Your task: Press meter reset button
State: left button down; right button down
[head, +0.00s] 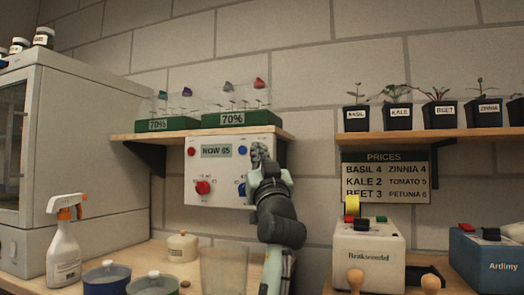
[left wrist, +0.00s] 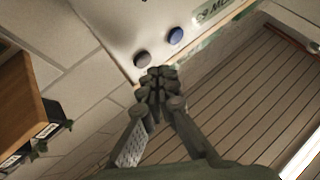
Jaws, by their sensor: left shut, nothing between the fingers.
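The meter is a white wall panel (head: 215,171) below the left shelf, with a display (head: 216,151) reading "NOW 65". It has a red button (head: 192,152), a blue button (head: 242,150), a red knob (head: 202,187) and a partly hidden blue knob (head: 241,188). In the left wrist view a dark grey button (left wrist: 142,60) sits beside the blue button (left wrist: 175,36). No reset label is readable. My left gripper (head: 258,151) is shut and empty at the panel's right edge, covering part of it. Its fingertips (left wrist: 157,76) appear just short of the grey button; contact cannot be told.
A shelf (head: 118,137) with green seedling trays lies just above the panel. Below, a spray bottle (head: 64,245), pots and a glass jar (head: 223,270) stand on the bench. A card machine (head: 369,255) and a price board (head: 386,176) are at right.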

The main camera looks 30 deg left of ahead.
pick_arm(q)
jog(key=shift+s, duration=0.15)
jog(key=shift+s+d+p, duration=0.15)
jog(key=shift+s+d, duration=0.05)
jog(key=shift+s, duration=0.55)
jog(key=shift+s+d+p, duration=0.15)
jog(key=shift+s+d, duration=0.1)
jog(key=shift+s, duration=0.55)
jog(key=shift+s+d+p, duration=0.15)
jog(key=shift+s+d, duration=0.05)
jog(key=shift+s, duration=0.55)
jog(key=shift+f, duration=0.1)
